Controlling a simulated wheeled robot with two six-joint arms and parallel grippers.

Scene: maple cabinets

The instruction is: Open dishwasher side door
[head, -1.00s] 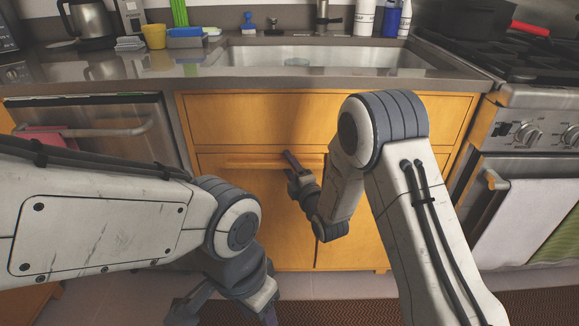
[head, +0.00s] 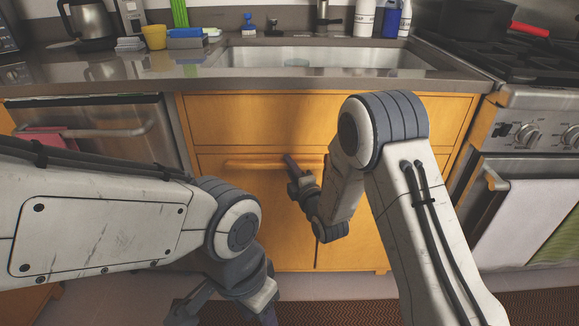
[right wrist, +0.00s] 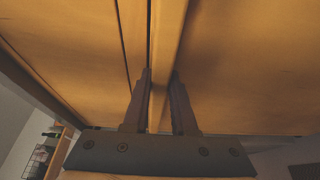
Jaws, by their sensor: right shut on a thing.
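The dishwasher (head: 120,115) is the steel front with a bar handle at the left in the head view, partly hidden by my left arm. The wooden door (head: 225,200) beside it, under the sink, has a horizontal wooden handle (head: 250,163) along its top. My right gripper (head: 291,163) is shut on this handle. In the right wrist view its two fingers (right wrist: 160,95) stand on either side of the wooden bar. The door looks closed or nearly so. My left gripper (head: 222,306) hangs low at the bottom edge, away from the door; its fingers are not clear.
Above the door are a wide drawer front (head: 300,118) and the sink (head: 310,57). The oven (head: 535,190) with a hanging towel stands at the right. A patterned rug (head: 350,305) lies on the floor in front of the cabinet.

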